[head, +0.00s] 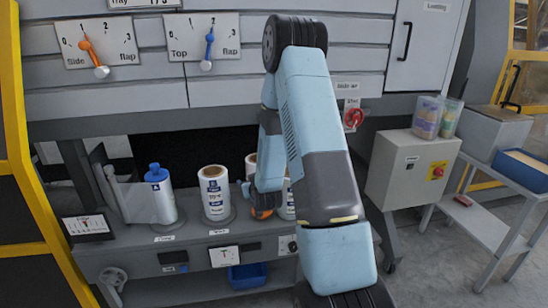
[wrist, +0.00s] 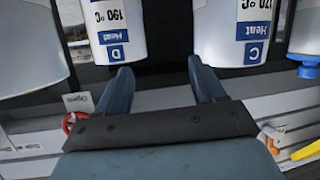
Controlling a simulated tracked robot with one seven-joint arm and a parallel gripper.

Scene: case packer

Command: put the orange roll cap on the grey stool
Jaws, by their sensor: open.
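My gripper (wrist: 158,72) is open in the wrist view, with nothing seen between its two dark blue fingers. The fingers point towards two white rolls marked D (wrist: 112,30) and C (wrist: 232,35), which appear upside down there. In the head view my arm hides part of the roll row. A small orange-brown patch shows low at the end of my arm; I cannot tell whether it is the orange roll cap or part of my wrist. No grey stool can be made out for certain in either view.
A roll with a blue cap (head: 157,192) and an uncapped roll (head: 213,192) stand on the grey machine ledge. Above are an orange lever (head: 92,57) and a blue lever (head: 208,50). A grey cabinet (head: 408,168) and a cart (head: 478,222) stand to the right.

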